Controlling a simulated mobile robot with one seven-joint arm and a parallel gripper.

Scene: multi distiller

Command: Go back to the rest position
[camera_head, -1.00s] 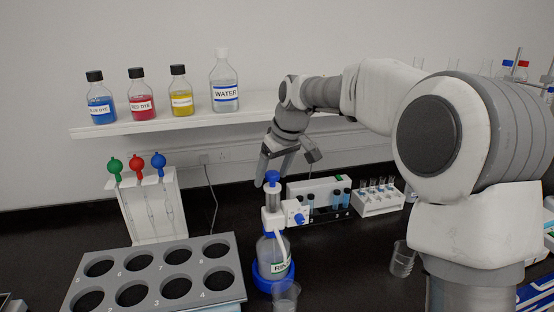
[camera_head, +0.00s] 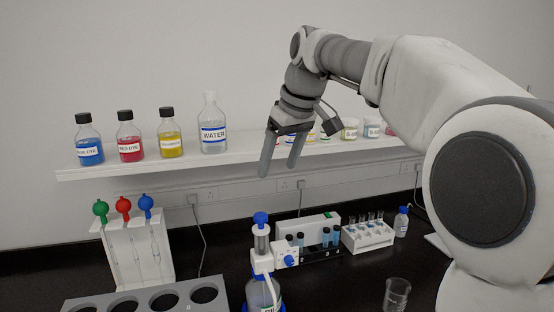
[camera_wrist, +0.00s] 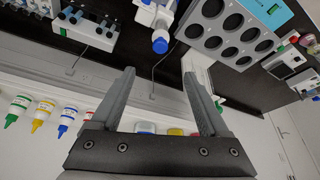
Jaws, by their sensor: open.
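My gripper (camera_head: 281,152) is open and empty, raised in front of the wall shelf with its fingers pointing down. It hangs above and behind the blue-topped dispenser bottle (camera_head: 262,262), clear of it. In the wrist view my gripper (camera_wrist: 164,88) shows two spread fingers with nothing between them. The dispenser's blue knob (camera_wrist: 160,45) shows beyond the fingertips there. The lower part of the dispenser bottle is cut off in the head view.
The shelf (camera_head: 250,160) holds dye bottles, a water bottle (camera_head: 213,130) and several jars behind my gripper. Below are a pipette stand (camera_head: 135,255), a block with round holes (camera_head: 145,300), a tube rack (camera_head: 368,238) and a glass beaker (camera_head: 396,294). The air around my gripper is free.

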